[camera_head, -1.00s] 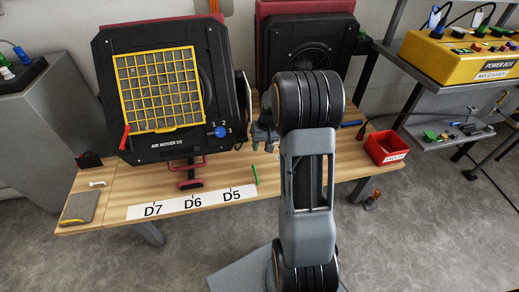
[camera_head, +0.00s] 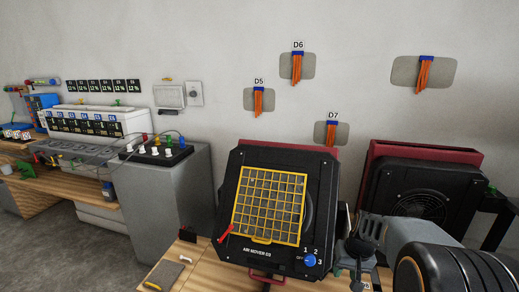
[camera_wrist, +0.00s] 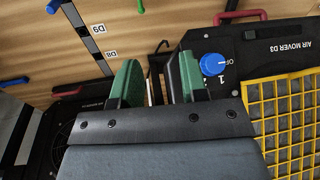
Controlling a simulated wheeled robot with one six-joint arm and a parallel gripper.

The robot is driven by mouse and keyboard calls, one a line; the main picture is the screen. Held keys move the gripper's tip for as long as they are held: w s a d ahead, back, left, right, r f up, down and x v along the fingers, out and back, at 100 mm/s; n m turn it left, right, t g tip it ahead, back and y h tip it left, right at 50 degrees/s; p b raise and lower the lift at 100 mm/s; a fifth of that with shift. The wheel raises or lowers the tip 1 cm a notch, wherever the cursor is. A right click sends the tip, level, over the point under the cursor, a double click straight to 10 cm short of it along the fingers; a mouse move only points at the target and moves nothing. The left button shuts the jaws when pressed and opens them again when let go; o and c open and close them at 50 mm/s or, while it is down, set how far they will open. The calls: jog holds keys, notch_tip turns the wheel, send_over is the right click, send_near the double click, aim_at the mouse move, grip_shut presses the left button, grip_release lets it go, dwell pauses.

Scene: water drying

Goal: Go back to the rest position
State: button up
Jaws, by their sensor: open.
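My gripper (camera_wrist: 157,80) is open in the wrist view, with its two green-padded fingers apart and nothing between them. In the head view my gripper (camera_head: 354,262) is a small dark shape in front of the table's back, right of the near air mover (camera_head: 318,215). That air mover is black with a yellow grid (camera_head: 270,206) on its front. Its blue knob (camera_head: 310,260) also shows in the wrist view (camera_wrist: 212,64), just right of the fingers. I cannot tell whether the gripper touches anything. My arm enters from the lower right of the head view.
A second black air mover (camera_head: 420,200) stands at the right. The wooden table (camera_head: 205,272) shows at the bottom. A grey cabinet (camera_head: 165,205) stands left of it. Orange strips hang on the wall under labels D5 (camera_head: 258,100), D6 (camera_head: 297,68) and D7 (camera_head: 331,132).

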jog(key=s+a+r+p, duration=0.3)
jog(key=s+r+p, duration=0.1)
jog(key=r, duration=0.5)
jog(key=s+a+r+n+t+h+p, duration=0.1)
jog(key=s+a+r+p, duration=0.2)
jog(key=s+r+p, duration=0.2)
jog(key=s+a+r+n+t+p, duration=0.1)
jog(key=s+a+r+p, duration=0.2)
jog(key=r+p, duration=0.4)
jog(key=v, duration=0.5)
jog(key=shift+s+a+r, duration=0.15)
jog(key=shift+a+r, duration=0.2)
jog(key=shift+r, duration=0.05)
